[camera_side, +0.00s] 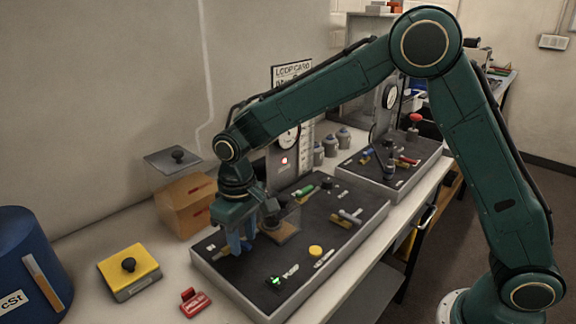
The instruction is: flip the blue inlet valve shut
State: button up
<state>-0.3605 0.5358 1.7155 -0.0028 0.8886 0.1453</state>
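My gripper (249,238) points down over the left part of the near dark panel (300,242). Its fingers are close to a small valve with a brass body and what looks like a blue handle (229,249), low at the panel's left side. The fingers partly cover this valve, so I cannot tell whether they touch it or which way the handle lies. Whether the fingers are open or shut does not show clearly.
The near panel also bears a green-handled valve (304,190), a grey-handled valve (347,216), a yellow button (315,251) and a green light (276,281). A second panel (395,180) stands behind.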

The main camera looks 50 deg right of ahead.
grip_shut()
jog(key=shift+a+m, duration=0.2)
jog(key=shift+m, duration=0.45)
jog(key=shift+a+m, duration=0.2)
jog(key=shift+m, duration=0.45)
grip_release()
